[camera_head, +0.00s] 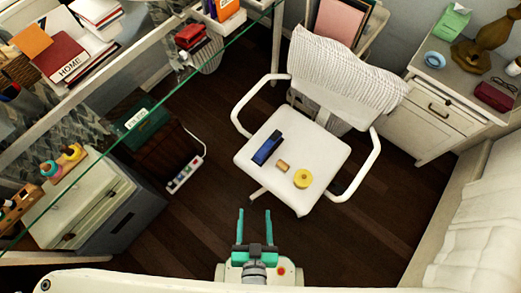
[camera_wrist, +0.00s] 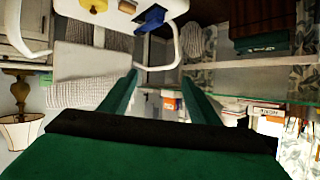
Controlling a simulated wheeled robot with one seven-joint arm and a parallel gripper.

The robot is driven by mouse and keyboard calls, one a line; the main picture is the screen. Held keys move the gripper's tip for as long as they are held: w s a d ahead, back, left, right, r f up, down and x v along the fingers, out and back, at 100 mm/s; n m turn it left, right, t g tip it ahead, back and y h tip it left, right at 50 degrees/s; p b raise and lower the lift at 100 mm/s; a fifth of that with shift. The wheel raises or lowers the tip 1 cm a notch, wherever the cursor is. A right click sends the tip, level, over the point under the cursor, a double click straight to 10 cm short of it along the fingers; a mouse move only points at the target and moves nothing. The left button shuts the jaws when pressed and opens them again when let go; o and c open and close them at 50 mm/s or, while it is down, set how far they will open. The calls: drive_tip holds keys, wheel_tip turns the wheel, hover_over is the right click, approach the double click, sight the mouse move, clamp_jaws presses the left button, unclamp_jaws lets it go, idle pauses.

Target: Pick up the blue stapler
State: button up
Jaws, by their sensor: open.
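The blue stapler (camera_head: 267,148) lies on the white seat of the chair (camera_head: 310,185), on the seat's left part. It also shows in the wrist view (camera_wrist: 151,18), near the top edge on the seat. My gripper (camera_head: 254,212) is open and empty, with its two green fingers apart. It is in front of the chair, below the seat in the head picture and away from the stapler. In the wrist view, the green fingers (camera_wrist: 160,82) frame the space beyond with nothing between them.
A small tan block (camera_head: 283,166) and a yellow tape roll (camera_head: 303,179) lie beside the stapler. White armrests (camera_head: 361,173) flank the seat. A glass-edged desk (camera_head: 130,117) is at the left, a nightstand (camera_head: 428,133) at the right. Dark floor (camera_head: 200,225) is clear around my gripper.

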drive_tip(key=w+a+f+g, duration=0.2)
drive_tip(key=w+f+g, duration=0.15)
drive_tip(key=f, duration=1.05)
drive_tip(key=m+t+h, duration=0.1)
drive_tip(key=m+h, duration=0.5)
drive_tip(key=h, duration=0.3)
approach(262, 151)
drive_tip(key=shift+s+d, duration=0.2)
drive_tip(key=shift+d, duration=0.1)
drive_tip(key=shift+m, duration=0.4)
drive_tip(key=x, duration=0.5)
drive_tip(key=shift+w+a+r, duration=0.2)
drive_tip(key=shift+w+r, duration=0.05)
drive_tip(key=shift+r, duration=0.05)
drive_tip(key=shift+f+x, duration=0.15)
drive_tip(key=shift+x, duration=1.35)
drive_tip(key=shift+f+x, duration=0.15)
drive_tip(key=shift+x, duration=1.35)
drive_tip(key=shift+s+a, duration=0.1)
drive_tip(key=shift+c, duration=0.7)
